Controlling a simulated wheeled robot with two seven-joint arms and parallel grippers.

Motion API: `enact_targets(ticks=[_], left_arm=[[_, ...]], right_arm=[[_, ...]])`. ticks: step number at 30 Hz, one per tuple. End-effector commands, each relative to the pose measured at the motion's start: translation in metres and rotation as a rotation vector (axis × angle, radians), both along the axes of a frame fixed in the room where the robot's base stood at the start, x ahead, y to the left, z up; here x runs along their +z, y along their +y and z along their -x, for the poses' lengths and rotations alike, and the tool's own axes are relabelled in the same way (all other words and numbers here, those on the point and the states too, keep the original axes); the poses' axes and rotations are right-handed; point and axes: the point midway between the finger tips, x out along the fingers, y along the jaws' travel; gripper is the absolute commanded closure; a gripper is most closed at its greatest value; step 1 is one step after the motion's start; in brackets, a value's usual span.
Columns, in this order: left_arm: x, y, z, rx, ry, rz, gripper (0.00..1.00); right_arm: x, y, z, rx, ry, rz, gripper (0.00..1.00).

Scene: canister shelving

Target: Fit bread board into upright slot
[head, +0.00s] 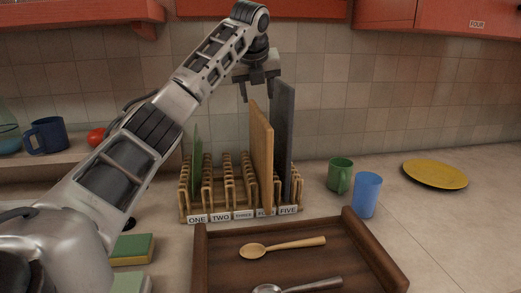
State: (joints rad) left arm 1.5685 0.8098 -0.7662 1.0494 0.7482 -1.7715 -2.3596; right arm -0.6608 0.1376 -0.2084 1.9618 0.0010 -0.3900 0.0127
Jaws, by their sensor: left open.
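A wooden rack (223,190) with upright slots labelled ONE to FIVE stands on the counter. The light wooden bread board (261,155) stands on edge in the slot above the partly hidden label between THREE and FIVE. It leans slightly left at the top. A dark grey board (284,130) stands in slot FIVE and a thin green board (197,160) in slot ONE. Slots TWO and THREE look empty. My left gripper (259,91) is open, pointing down just above the top of the bread board, and holds nothing. My right gripper is out of view.
A brown tray (200,262) with a wooden spoon (284,247) and a metal spoon (298,286) lies in front of the rack. A green mug (340,175), blue cup (367,195) and yellow plate (435,174) stand to the right. The tiled wall is close behind.

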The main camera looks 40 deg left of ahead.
Motion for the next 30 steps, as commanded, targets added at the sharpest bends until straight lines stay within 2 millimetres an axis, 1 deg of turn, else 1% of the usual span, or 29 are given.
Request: enact_targets(ticks=[1,3,6,11,16,20,24,29,30], left_arm=[[-0.009,0.003,-0.004,0.002,0.005,0.001,0.52],[-0.017,0.006,-0.009,0.001,0.003,0.0,0.52],[-0.026,0.009,-0.013,0.0,0.001,0.0,0.52],[-0.034,0.013,-0.016,0.002,0.002,0.0,0.52],[-0.056,0.024,-0.023,0.002,0.004,0.001,0.52],[-0.069,0.028,-0.031,0.002,0.001,0.002,0.52],[-0.075,0.03,-0.034,0.0,0.001,0.001,0.52],[-0.075,0.03,-0.034,0.0,0.0,0.0,0.52],[-0.075,0.03,-0.034,0.0,0.0,0.0,0.6]], right_arm=[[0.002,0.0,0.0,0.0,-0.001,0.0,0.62],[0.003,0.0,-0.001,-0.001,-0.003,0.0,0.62],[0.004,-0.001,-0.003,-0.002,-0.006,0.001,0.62],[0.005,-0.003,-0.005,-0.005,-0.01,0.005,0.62],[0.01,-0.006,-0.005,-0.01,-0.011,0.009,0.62],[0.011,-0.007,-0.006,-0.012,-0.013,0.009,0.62],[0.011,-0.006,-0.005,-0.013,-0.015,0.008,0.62],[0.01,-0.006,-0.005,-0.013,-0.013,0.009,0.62],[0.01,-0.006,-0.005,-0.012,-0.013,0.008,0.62]])
